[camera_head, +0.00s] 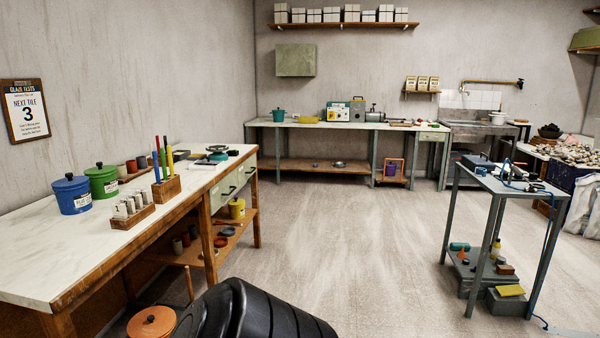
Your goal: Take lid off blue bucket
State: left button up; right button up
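A blue bucket (74,198) stands upright near the back edge of the white-topped workbench at the left. Its blue lid (70,182), with a dark knob on top, sits on it. A white label shows on the bucket's front. A similar green bucket (103,184) with a green lid stands just to its right. Neither of my grippers is in view.
The left workbench (40,265) also holds white cylinders in a wooden rack (133,215) and coloured sticks in a wooden block (166,190). An orange-lidded container (152,322) stands low in front. A small metal table (500,180) stands right. The middle floor is clear.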

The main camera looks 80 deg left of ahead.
aim_at(70, 180)
jog(key=u, duration=3.8)
jog(key=k, duration=0.4)
jog(key=u, duration=1.25)
jog(key=i, duration=1.25)
jog(key=u, duration=0.3)
